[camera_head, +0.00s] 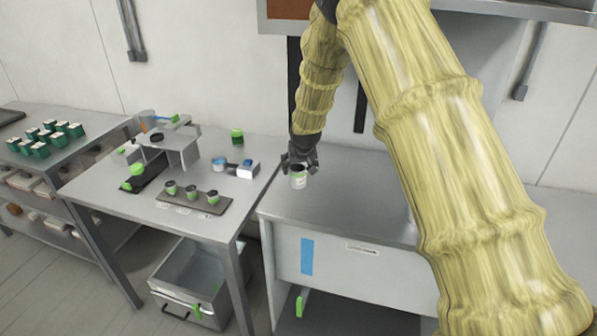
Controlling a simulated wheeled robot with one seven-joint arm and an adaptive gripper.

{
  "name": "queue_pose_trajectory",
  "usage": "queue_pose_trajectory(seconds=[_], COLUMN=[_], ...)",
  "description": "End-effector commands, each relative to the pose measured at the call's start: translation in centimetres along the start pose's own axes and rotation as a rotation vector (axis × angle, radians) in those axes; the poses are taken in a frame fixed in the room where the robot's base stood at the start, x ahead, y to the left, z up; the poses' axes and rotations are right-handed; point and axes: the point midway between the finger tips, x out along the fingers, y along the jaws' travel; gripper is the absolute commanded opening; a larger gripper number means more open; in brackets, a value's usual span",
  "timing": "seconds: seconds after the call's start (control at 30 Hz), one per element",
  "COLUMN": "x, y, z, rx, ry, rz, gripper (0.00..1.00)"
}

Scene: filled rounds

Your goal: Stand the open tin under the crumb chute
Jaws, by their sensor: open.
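A small pale tin with a greenish band and a dark open top (298,181) stands upright near the left edge of the right-hand grey bench. My gripper (299,164) is right at the tin's top, its dark fingers open. I cannot tell whether the fingers touch the tin. A grey machine with a raised housing (184,142) stands on the left table. It may carry the crumb chute, but I cannot make out the chute's mouth for sure.
Green boxes (40,150) fill the far-left table. A metal bin (185,285) sits below.

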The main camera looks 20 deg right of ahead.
Motion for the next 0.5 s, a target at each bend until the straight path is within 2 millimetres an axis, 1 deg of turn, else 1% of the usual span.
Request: queue_pose_trajectory(seconds=[0.5], x=[-5.9], y=[0.0], z=[0.1], rx=[-0.001], ry=[0.0], rz=[0.0], gripper=[0.72])
